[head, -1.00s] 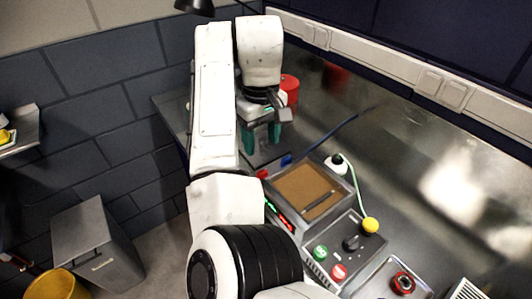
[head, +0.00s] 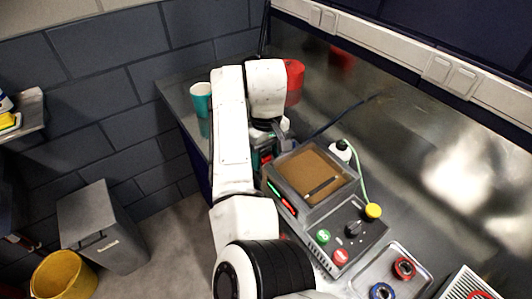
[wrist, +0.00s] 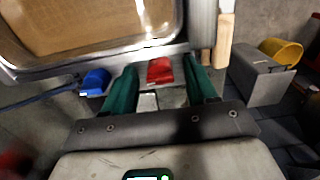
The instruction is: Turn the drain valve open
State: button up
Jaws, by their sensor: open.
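A small red piece (wrist: 160,71), which looks like the drain valve's handle, sits at the near edge of the box with the brown panel in the wrist view. A red patch (head: 266,158) shows beside the same box in the head view, partly hidden by my gripper. My gripper (wrist: 161,64) is open, with one teal finger on each side of the red piece. I cannot tell whether the fingers touch it. A small blue piece (wrist: 97,80) lies outside the left finger. The grey box (head: 345,185) has a clear or brown top.
A teal cup (head: 201,98) and red canister (head: 294,80) stand farther back. A grey bin (head: 101,228) and yellow bucket (head: 63,275) are on the floor.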

jog(key=c, duration=1.1)
jog(key=shift+o, duration=0.2)
